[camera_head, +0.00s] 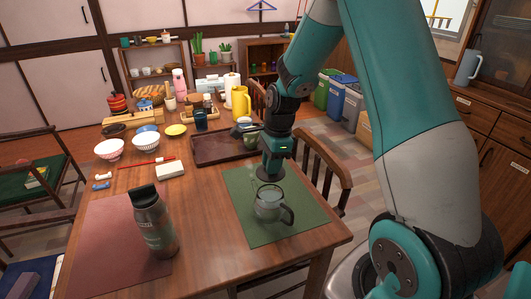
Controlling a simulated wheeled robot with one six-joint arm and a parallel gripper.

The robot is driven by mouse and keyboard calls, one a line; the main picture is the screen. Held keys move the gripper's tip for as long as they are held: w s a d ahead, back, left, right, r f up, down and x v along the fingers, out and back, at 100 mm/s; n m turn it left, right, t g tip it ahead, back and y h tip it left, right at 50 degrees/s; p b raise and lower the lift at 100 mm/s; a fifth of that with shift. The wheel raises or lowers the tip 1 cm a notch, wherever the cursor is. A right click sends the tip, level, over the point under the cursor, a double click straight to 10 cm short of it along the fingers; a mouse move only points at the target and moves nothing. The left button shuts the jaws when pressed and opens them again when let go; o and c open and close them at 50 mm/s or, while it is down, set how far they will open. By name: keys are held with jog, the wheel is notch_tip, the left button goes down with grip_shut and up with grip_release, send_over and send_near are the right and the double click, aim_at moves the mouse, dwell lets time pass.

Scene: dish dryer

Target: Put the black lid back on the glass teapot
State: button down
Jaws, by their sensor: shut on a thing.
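The glass teapot (267,206) stands upright on a green placemat (240,218) near the table's right front corner. It has a dark handle on its right side. My gripper (271,173) points down above the teapot, a little towards its far side. It is shut on the black lid (265,178), a small dark disc at the fingertips. The lid appears to be above the teapot's rim, but the exact gap between them is hard to tell. The fingertips are small and partly hidden by the gripper body.
A dark bottle (152,222) stands on a reddish placemat (105,245) to the left. A brown tray (205,151) with cups lies behind the green mat. Bowls (109,150) and a white block (170,170) are farther left. A wooden chair (325,170) stands close to the right edge.

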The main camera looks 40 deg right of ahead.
aim_at(271, 176)
jog(key=shift+f+b, duration=2.4)
jog(key=shift+b, duration=0.05)
jog(key=shift+f, duration=0.8)
jog(key=shift+p, duration=0.4)
jog(key=shift+f+p, duration=0.15)
jog(key=shift+p, duration=0.2)
dwell(0.4)
jog(key=shift+c, duration=2)
grip_release()
